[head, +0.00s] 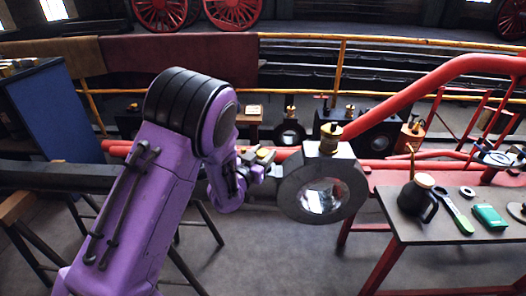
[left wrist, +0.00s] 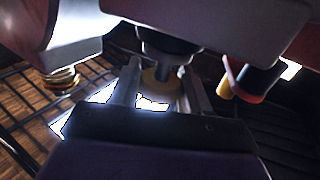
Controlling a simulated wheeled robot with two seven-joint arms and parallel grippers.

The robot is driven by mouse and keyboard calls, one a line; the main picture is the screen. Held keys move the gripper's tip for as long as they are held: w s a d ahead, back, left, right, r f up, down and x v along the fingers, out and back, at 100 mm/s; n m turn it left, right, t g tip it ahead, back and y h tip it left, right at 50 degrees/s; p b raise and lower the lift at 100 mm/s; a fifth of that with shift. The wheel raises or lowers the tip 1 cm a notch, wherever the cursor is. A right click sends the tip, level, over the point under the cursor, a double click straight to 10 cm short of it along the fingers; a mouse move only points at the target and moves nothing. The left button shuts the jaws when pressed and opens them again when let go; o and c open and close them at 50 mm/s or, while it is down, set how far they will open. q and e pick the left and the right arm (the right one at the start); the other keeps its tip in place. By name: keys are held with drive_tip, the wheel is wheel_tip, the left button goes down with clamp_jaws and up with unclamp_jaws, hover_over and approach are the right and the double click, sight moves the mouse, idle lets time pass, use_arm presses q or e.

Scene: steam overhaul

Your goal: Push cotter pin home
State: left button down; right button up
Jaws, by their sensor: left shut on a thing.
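My left gripper (head: 258,170) is at the end of the purple arm, close to the left side of a big dark ring-shaped rod end (head: 291,190). A brass oil cup (head: 330,137) stands upright on top of the ring. In the left wrist view, the two fingers (left wrist: 160,88) are close around a small thing. I take it to be the cotter pin, but the fingers and shadow hide most of it. I cannot tell how deep it sits. My right gripper is not in view.
A table (head: 420,228) at the right holds a dark can (head: 418,202), a green-handled tool (head: 455,212) and a green box (head: 489,217). Red bars (head: 430,85) cross behind the ring. A yellow rail (head: 400,45) runs along the back. Grey floor is clear in front.

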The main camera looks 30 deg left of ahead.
use_arm(q)
drive_tip(key=shift+s+f, duration=0.1)
drive_tip(key=shift+f, duration=0.25)
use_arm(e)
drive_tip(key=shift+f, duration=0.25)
use_arm(q)
drive_tip(key=shift+f, duration=0.1)
drive_tip(key=c, duration=0.5)
unclamp_jaws()
drive_tip(key=shift+c, duration=0.2)
drive_tip(key=s, duration=1)
drive_tip(key=shift+s+d, duration=0.25)
drive_tip(key=shift+d, duration=0.2)
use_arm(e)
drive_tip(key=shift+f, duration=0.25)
